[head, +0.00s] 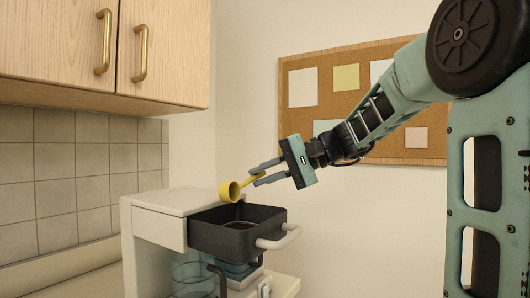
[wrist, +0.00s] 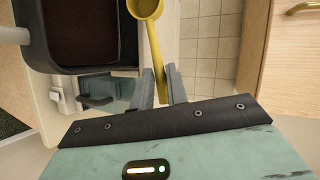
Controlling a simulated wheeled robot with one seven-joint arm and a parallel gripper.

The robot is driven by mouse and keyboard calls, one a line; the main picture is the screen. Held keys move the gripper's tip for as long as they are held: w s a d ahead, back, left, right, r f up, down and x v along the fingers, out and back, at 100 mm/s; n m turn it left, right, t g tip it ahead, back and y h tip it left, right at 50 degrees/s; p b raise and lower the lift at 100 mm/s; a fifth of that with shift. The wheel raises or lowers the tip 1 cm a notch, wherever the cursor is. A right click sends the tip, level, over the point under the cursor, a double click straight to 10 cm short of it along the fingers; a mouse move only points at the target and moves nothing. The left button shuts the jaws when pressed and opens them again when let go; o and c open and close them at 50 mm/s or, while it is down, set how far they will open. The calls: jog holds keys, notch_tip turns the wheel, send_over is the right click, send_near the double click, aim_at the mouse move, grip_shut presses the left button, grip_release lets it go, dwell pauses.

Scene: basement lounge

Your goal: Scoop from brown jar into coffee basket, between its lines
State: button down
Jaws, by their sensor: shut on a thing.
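My gripper (head: 257,175) is shut on the handle of a yellow scoop (head: 229,191), above the coffee basket. In the wrist view, the scoop's handle (wrist: 156,55) runs up between my fingers (wrist: 160,78). The scoop's cup is tipped on its side in the head view, its mouth facing left; I see no grounds in it. The dark grey coffee basket (head: 222,242) is pulled out of the white coffee machine (head: 150,228). A brown layer (wrist: 83,30) shows inside the basket. I cannot make out its lines. The brown jar is not in view.
A glass carafe (head: 190,275) stands below the basket, inside the machine. The basket's white handle (head: 279,238) sticks out to the right. Wooden cupboards (head: 150,50) hang above left. A cork board (head: 345,85) is on the wall behind my arm.

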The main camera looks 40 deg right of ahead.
jog(key=m+g+h+p, duration=0.1)
jog(key=g+p, duration=0.1)
jog(key=p, duration=0.7)
jog(key=r+m+g+h+p, duration=0.1)
jog(key=g+h+p, duration=0.1)
jog(key=p, duration=0.6)
jog(key=w+r+m+g+h+p, duration=0.1)
jog(key=m+g+p, duration=0.1)
jog(key=p, duration=0.7)
jog(key=shift+a+p, duration=0.35)
jog(key=g+p, duration=0.1)
jog(key=p, duration=0.3)
jog(key=r+g+h+p, duration=0.1)
jog(key=p, duration=0.3)
jog(key=w+r+m+g+p, duration=0.1)
jog(key=p, duration=0.3)
jog(key=shift+w+a+r+g+h, duration=0.1)
jog(key=shift+a+g+h, duration=0.1)
jog(key=shift+g+h, duration=0.2)
jog(key=g, duration=0.1)
jog(key=r+g+h, duration=0.1)
jog(key=g, duration=0.1)
jog(key=shift+w+a+r+m, duration=0.1)
jog(key=shift+w+m, duration=0.3)
jog(key=shift+s, duration=0.1)
